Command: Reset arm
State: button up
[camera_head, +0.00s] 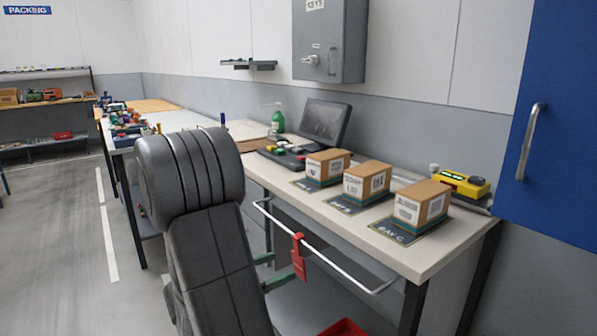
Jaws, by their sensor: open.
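My arm, dark grey and jointed, fills the middle of the view and hides part of the bench. Beyond its right side, two green fingers of my gripper (282,265) show, apart from each other. The gripper is open, and its body is hidden behind the arm. A red tag-like piece (298,257) hangs at the metal rail (340,268) along the bench front, just right of the fingers. I cannot tell whether the fingers touch it.
The white bench (345,218) carries three cartons, the nearest (421,204) on a mat marked BAY C. A yellow device (460,185), a dark screen (325,122) and a green bottle (278,120) stand behind. A red bin (344,328) sits below. The floor at left is clear.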

jog(key=shift+f+p+v, duration=0.2)
jog(key=shift+p+v, duration=0.15)
jog(key=shift+v, duration=2.15)
jog(key=shift+s+r, duration=0.1)
